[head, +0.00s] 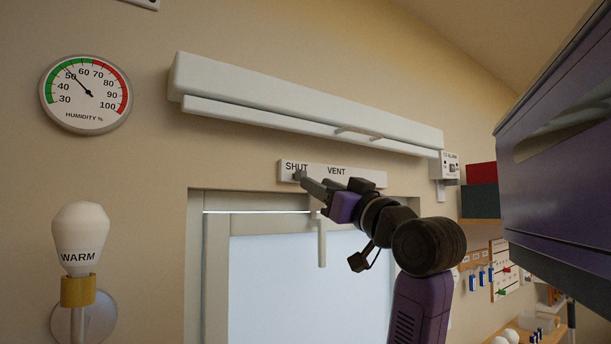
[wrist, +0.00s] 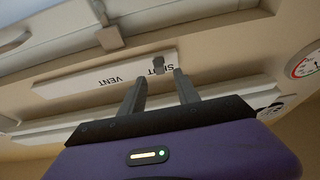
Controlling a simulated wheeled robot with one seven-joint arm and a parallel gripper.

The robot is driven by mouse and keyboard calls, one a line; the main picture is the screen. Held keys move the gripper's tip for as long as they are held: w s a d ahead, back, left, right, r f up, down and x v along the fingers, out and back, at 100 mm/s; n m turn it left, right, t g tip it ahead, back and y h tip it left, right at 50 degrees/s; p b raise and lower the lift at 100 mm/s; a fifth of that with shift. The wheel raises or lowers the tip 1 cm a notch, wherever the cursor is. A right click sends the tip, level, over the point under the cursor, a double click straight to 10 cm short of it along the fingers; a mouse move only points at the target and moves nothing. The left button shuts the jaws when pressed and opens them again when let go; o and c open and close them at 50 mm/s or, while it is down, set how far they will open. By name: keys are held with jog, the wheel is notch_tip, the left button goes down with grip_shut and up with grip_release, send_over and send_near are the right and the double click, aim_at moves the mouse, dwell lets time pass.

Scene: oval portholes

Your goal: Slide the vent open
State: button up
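The vent's white plate (head: 370,179) is on the wall above the window, lettered SHUT at its left end and VENT near the middle. It also shows upside down in the wrist view (wrist: 85,83). A small dark knob (wrist: 158,65) sits by the word SHUT. My gripper (head: 302,178) reaches up to the plate's left end, partly covering it in the head view. In the wrist view my gripper (wrist: 160,72) is open, its two fingers apart, with the knob lined up between their tips. I cannot tell whether a finger touches it.
A long white housing (head: 300,108) with a small handle (head: 358,134) runs just above the plate. The window frame (head: 213,260) lies below. A humidity dial (head: 86,94) and a lamp marked WARM (head: 80,240) are at left. A purple cabinet (head: 560,150) stands close at right.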

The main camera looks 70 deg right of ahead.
jog(key=shift+p+x, duration=0.85)
jog(key=shift+x, duration=1.85)
grip_shut()
